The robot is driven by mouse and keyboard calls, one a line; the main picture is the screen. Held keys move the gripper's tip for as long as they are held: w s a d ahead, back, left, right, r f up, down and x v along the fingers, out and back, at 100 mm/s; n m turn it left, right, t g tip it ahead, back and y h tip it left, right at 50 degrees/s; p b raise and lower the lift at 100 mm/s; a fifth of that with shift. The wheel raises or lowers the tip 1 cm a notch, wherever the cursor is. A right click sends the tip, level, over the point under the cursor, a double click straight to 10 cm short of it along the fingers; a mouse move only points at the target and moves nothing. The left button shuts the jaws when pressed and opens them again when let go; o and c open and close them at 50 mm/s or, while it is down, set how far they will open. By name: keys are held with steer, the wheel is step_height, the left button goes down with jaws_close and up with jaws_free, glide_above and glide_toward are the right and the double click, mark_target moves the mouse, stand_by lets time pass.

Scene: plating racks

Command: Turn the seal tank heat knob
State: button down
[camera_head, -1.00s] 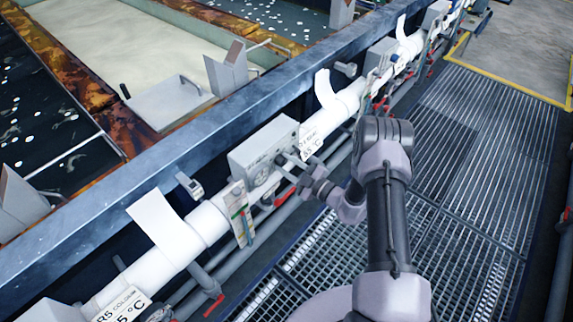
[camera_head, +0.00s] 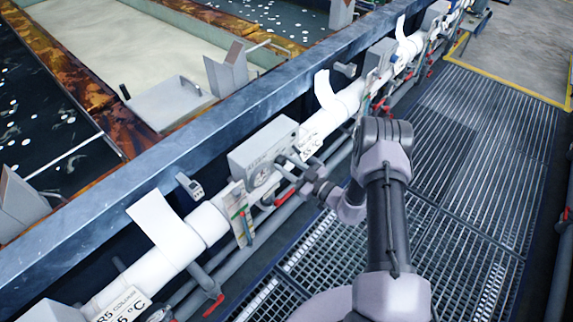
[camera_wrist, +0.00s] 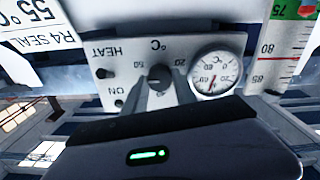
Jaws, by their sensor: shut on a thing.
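The seal tank heat control box (camera_head: 262,152) is a grey box on the white pipe. In the wrist view its panel (camera_wrist: 113,58) appears upside down, marked HEAT and ON, with a °C scale. The dark round heat knob (camera_wrist: 158,77) sits between the 50 and 20 marks; its exact setting is unclear. My gripper (camera_wrist: 160,84) is shut on the knob, one finger on each side. In the head view my gripper (camera_head: 282,168) reaches the box's front from the right and hides the knob.
A round temperature gauge (camera_wrist: 215,73) is beside the knob. A white label reading R4 SEAL 55°C (camera_wrist: 35,38) hangs at the other side. A coloured level scale (camera_head: 239,212) stands left of the box. Pipes run below; the grated walkway (camera_head: 460,160) is clear.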

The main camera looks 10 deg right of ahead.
stand_by(0.3)
steer(key=c, duration=1)
jaws_free()
steer(key=p+v, duration=0.2)
steer(key=v, duration=1.5)
steer(key=shift+s, duration=0.15)
steer(key=shift+d, duration=0.1)
